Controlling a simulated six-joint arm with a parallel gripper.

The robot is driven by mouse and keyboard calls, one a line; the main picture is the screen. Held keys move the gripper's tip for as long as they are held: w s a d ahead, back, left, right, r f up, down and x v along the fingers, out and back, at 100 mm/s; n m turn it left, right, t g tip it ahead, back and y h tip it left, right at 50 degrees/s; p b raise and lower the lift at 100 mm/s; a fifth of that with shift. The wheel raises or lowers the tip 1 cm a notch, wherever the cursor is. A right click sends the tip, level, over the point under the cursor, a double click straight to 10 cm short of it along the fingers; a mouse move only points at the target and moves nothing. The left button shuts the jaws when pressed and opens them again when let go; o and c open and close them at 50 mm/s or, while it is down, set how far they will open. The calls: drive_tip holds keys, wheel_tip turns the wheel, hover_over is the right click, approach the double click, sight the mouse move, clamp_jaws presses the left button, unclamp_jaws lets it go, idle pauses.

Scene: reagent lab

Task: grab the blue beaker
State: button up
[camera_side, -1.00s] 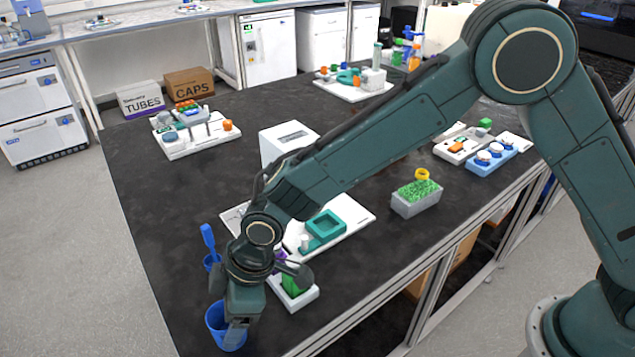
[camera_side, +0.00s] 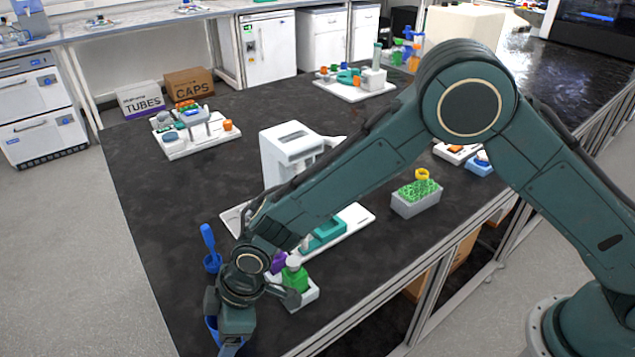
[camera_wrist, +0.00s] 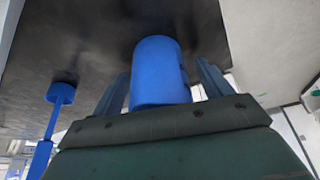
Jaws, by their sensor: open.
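The blue beaker (camera_side: 211,326) stands near the front left edge of the dark bench in the side view, mostly hidden behind my gripper (camera_side: 229,343). In the wrist view the blue beaker (camera_wrist: 158,72) lies ahead of the palm, between the two dark fingers of my gripper (camera_wrist: 162,82). One finger is on each side of the beaker, and the jaws are open. Whether either finger touches the beaker cannot be told.
A white tray (camera_side: 303,301) with a green bottle (camera_side: 295,277) and a purple item (camera_side: 278,262) sits close to my wrist on the right. Bench left of the beaker is clear.

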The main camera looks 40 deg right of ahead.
idle(0.5)
drive_tip(key=c, duration=1.1)
drive_tip(key=shift+o, duration=0.2)
wheel_tip(320, 180, up, 20)
idle(0.4)
